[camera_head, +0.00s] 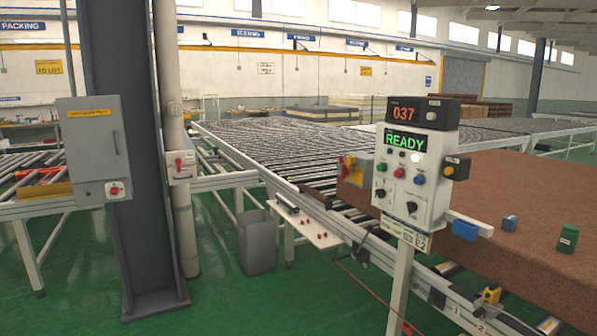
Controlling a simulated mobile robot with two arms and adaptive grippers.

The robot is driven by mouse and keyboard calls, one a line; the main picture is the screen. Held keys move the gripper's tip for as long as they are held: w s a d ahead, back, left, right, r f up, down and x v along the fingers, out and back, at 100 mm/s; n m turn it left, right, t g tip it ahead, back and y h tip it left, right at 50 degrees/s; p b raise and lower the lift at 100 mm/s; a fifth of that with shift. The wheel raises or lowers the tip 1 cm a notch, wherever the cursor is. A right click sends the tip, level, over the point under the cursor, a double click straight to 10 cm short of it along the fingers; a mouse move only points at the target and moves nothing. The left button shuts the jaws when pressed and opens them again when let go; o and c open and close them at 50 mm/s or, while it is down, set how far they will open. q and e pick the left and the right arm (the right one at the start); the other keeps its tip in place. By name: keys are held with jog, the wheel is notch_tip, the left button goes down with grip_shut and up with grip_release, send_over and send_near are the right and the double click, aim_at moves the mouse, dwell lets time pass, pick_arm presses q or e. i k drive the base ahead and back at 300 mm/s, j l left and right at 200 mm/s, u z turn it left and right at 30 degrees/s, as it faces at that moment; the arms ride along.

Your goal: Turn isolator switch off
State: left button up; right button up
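A grey cabinet (93,145) with a yellow label is mounted on the dark steel column at left, its door shut. A red rotary switch (115,189) on a pale plate sits at its lower right. A white control panel (408,175) on a post at right shows green "READY" and orange "037", with coloured buttons and black knobs. Neither gripper shows.
The dark column (130,230) stands on the green floor (225,300). A grey bin (257,242) stands right of it. Roller conveyors (290,140) run behind. A large brown block (500,190) lies on the conveyor behind the panel. Floor in front of the column is clear.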

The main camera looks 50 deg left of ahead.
aim_at(346, 170)
jog(key=u, duration=1.4)
